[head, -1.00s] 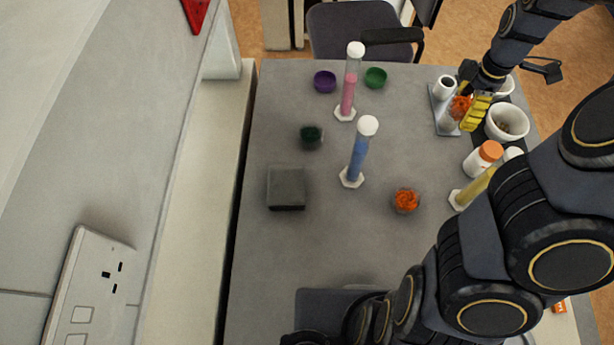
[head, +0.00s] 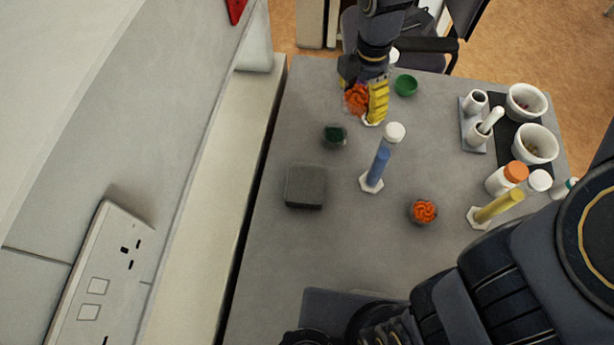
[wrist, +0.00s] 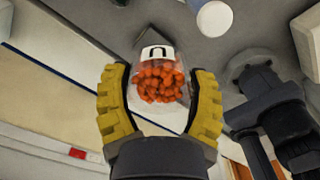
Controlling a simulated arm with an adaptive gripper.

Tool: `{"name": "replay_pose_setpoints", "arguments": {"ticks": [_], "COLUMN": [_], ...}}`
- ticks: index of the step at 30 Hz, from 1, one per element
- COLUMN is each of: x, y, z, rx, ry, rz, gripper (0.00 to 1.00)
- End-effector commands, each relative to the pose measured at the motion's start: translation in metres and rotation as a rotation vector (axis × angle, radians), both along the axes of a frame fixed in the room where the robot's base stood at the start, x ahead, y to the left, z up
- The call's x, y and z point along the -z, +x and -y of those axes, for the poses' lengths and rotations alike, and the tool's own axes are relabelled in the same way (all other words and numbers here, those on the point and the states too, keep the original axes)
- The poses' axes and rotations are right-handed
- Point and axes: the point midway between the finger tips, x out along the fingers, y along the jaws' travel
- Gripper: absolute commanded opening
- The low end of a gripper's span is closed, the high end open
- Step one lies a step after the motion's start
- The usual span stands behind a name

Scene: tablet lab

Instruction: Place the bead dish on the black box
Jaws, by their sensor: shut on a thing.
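The black box (head: 305,188) is a low, dark square block on the left part of the grey table in the head view. My gripper (head: 364,102) is above the far part of the table, farther back than the box and to its right. It is shut on the bead dish (head: 356,99), a clear dish with orange-red beads. In the wrist view, the dish (wrist: 158,82) sits between the yellow fingers of my gripper (wrist: 161,78), with a dark mark on a white label. The top of the box is bare.
A dark green dish (head: 334,135) and a blue tube (head: 378,168) with a white cap stand near the box. Another orange-filled dish (head: 424,211) is to the right. A yellow tube (head: 498,207), bottles and white bowls (head: 535,144) crowd the right side. The front left table is clear.

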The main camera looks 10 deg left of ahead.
Motion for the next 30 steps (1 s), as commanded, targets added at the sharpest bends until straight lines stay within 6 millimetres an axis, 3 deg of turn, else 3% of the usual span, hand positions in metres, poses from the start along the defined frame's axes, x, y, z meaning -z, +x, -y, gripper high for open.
{"name": "replay_pose_setpoints", "arguments": {"ticks": [3,13,24,30], "x": [0.000,0.002,0.078,0.107], "y": [-0.018,-0.056,-0.055,-0.054], "z": [-0.032,-0.081,-0.076,-0.077], "rx": [-0.133,-0.370,-0.354,-0.354], "ry": [-0.001,0.000,-0.006,-0.002], "rz": [0.001,0.001,-0.006,-0.002], "gripper": [0.28,0.28,0.28,0.28]}}
